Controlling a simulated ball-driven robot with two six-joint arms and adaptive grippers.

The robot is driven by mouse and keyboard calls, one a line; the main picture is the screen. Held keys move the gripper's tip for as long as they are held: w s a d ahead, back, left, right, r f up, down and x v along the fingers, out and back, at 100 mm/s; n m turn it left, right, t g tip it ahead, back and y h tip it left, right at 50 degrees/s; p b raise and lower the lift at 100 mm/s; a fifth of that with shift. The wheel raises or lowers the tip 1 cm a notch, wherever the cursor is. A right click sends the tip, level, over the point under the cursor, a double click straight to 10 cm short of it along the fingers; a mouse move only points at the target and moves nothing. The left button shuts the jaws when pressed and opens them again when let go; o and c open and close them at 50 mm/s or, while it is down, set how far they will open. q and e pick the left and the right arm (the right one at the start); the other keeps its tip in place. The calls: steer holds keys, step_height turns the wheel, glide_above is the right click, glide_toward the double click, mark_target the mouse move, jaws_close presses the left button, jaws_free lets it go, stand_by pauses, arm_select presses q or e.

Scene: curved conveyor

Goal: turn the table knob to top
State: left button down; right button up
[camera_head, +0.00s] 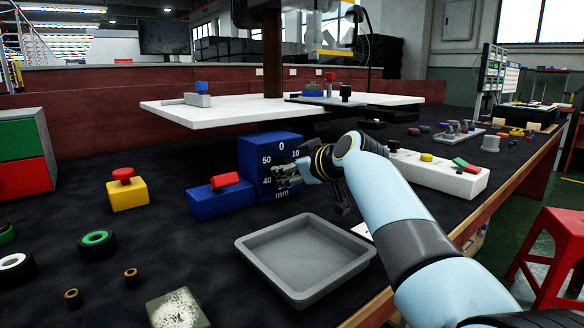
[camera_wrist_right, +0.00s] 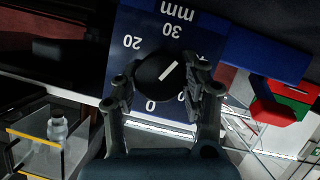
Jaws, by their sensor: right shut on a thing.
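The blue dial box (camera_head: 262,155) stands at the middle of the dark table, with white numbers around its front and "0" at the top. Its round black knob (camera_wrist_right: 150,85) shows in the right wrist view, which is upside down relative to the dial. The knob's white line points up and right there, roughly between 30 and the hidden 40. My right gripper (camera_wrist_right: 160,88) is shut on the knob, one finger on each side; in the head view its fingers (camera_head: 286,176) cover the knob. My left gripper is not in view.
A grey tray (camera_head: 305,290) lies in front of the dial box. A blue block with a red switch (camera_head: 218,198) stands just left of it, and a yellow block with a red button (camera_head: 127,196) farther left. A white switch panel (camera_head: 440,174) is behind my right arm.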

mark_target(292, 161)
steer(key=shift+f, duration=0.1)
stand_by(0.3)
steer(key=o, duration=1.2)
step_height(292, 161, up, 10)
steer(key=shift+r, duration=0.1)
